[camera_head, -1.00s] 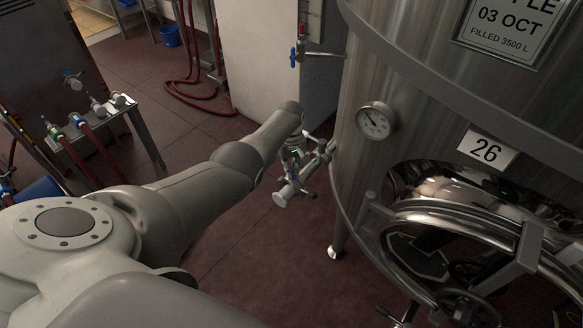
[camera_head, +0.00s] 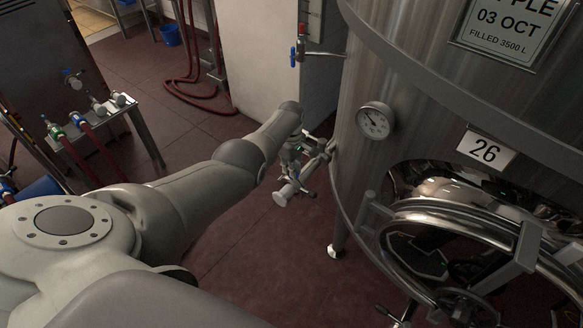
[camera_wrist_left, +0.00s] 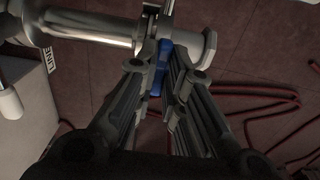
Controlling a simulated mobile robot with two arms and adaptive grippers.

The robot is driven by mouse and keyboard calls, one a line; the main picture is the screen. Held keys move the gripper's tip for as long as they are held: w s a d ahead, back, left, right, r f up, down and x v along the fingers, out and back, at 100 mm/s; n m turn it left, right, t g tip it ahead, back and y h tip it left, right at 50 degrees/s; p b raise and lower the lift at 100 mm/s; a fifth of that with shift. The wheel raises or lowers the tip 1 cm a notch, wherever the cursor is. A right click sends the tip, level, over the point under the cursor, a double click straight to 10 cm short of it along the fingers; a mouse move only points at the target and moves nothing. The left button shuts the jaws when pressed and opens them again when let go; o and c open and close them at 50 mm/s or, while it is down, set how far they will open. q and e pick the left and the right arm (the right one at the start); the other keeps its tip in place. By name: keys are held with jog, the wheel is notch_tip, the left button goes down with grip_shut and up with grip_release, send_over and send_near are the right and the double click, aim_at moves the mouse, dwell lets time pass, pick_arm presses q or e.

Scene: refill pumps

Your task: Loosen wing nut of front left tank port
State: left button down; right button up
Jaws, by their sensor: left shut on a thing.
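The steel port of the tank (camera_head: 400,100) sticks out low on its left side in the head view, with a short pipe and cap (camera_head: 284,197). In the left wrist view the port pipe (camera_wrist_left: 95,30) runs across the top, with a clamp around it near the flange (camera_wrist_left: 209,48). A blue piece (camera_wrist_left: 160,62) at the clamp looks like the wing nut. My left gripper (camera_wrist_left: 160,75) is shut on it, a finger on either side. In the head view my left gripper (camera_head: 294,155) is at the port, partly hidden by the arm. My right gripper is not in view.
A dial gauge (camera_head: 374,121) and the round manway door (camera_head: 460,240) sit on the tank to the right. A tap with a blue handle (camera_head: 293,57) is behind. A bench with hose fittings (camera_head: 90,118) stands left. Red hose (camera_head: 185,95) lies on the floor.

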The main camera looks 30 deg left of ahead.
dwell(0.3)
pick_arm(q)
jog(key=c, duration=1.5)
grip_release()
jog(key=shift+r, duration=0.15)
jog(key=shift+r, duration=0.45)
notch_tip(320, 180, up, 11)
jog(key=shift+a+f, duration=0.1)
